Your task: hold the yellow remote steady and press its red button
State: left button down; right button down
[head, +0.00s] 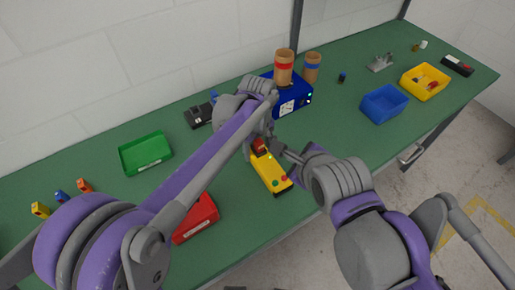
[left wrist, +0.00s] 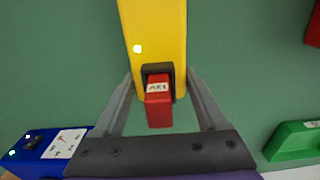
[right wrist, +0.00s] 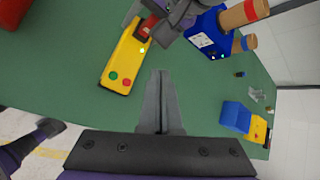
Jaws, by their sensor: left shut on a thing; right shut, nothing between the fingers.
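The yellow remote (head: 267,173) is on the green bench, with a red labelled part (left wrist: 158,105) in a dark slot at one end. A lit lamp (left wrist: 138,49) shows near that end. My left gripper (left wrist: 160,78) is shut on the remote, its fingers along both sides of the slotted end. The red button (right wrist: 127,83) and a green button (right wrist: 113,76) are at the other end. My right gripper (right wrist: 158,72) is shut and empty, to the right of the remote and apart from the red button. In the head view, my left arm hides part of the slotted end.
A red tray (head: 196,218) and a green tray (head: 146,152) lie left of the remote. A blue box (head: 290,98) with brown cylinders (head: 283,67) stands behind it. Blue (head: 384,103) and yellow (head: 425,80) bins are at the right. Bench around the buttons is clear.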

aim_at(287, 182)
jog(key=shift+f, duration=4.8)
jog(key=shift+r, duration=0.6)
jog(key=shift+r, duration=0.1)
notch_tip(287, 182, up, 6)
jog(key=shift+f, duration=0.1)
